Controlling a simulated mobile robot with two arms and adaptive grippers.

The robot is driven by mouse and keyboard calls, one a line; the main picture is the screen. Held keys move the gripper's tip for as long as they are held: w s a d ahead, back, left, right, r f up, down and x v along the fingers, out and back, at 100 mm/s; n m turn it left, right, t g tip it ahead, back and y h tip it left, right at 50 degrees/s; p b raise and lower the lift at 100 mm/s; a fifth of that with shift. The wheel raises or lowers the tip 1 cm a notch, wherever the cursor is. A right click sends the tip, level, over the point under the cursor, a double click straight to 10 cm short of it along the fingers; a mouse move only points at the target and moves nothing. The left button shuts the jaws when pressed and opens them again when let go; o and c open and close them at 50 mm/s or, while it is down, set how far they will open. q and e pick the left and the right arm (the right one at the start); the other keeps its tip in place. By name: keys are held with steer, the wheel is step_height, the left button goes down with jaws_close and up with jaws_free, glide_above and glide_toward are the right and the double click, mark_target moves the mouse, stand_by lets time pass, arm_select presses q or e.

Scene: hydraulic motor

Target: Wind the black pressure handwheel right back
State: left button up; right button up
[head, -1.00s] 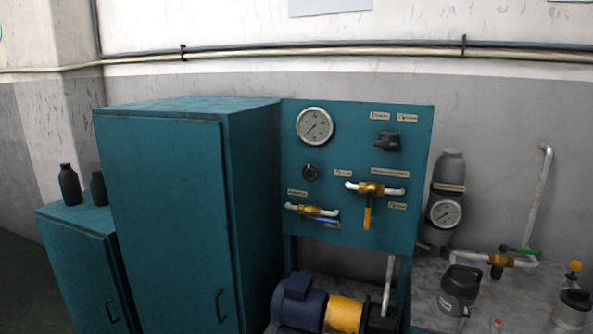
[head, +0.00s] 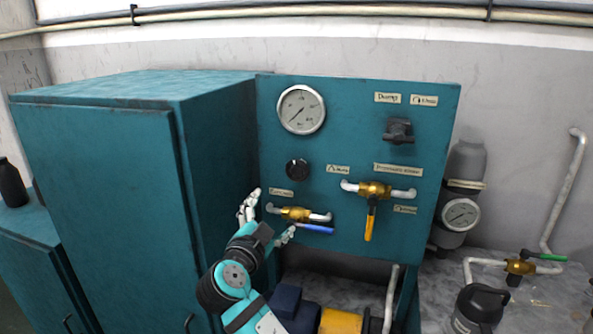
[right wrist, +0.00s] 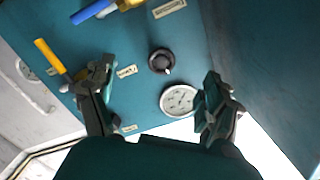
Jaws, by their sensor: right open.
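A round black knob (head: 297,168) sits on the teal panel below the large gauge; it looks like a small handwheel. It also shows in the right wrist view (right wrist: 162,61), with a small grip on its rim. A second black fitting (head: 398,130) is at the panel's upper right; I cannot read which label names the pressure handwheel. My right gripper (head: 268,216) is open and empty, in front of the panel, lower left of the round knob. In the right wrist view my open fingers (right wrist: 160,78) stand either side of the knob, apart from it. My left gripper is not in view.
A brass valve with a blue lever (head: 316,229) is close beside my right fingers. A yellow-lever valve (head: 371,218) is further right. The large gauge (head: 302,109) is above the knob. A tall teal cabinet (head: 105,200) stands left; a motor with a yellow part (head: 341,321) is below.

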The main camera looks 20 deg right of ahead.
mark_target(296, 172)
steer(key=shift+m+h, duration=0.4)
steer(key=shift+m, duration=0.3)
steer(key=r+p+x, duration=0.1)
steer(key=p+x, duration=0.1)
steer(key=x, duration=0.3)
steer(key=r+p+x, duration=0.1)
steer(key=p+x, duration=0.1)
steer(key=x, duration=0.3)
steer(key=r+p+x, duration=0.1)
steer(key=p+x, duration=0.1)
steer(key=x, duration=0.3)
steer(key=shift+w+d+r, duration=0.2)
steer(key=shift+d+r, duration=0.05)
steer(key=shift+d, duration=0.25)
steer(key=shift+w+d+f+p, duration=0.1)
steer(key=shift+w+d+p, duration=0.3)
steer(key=shift+w, duration=0.15)
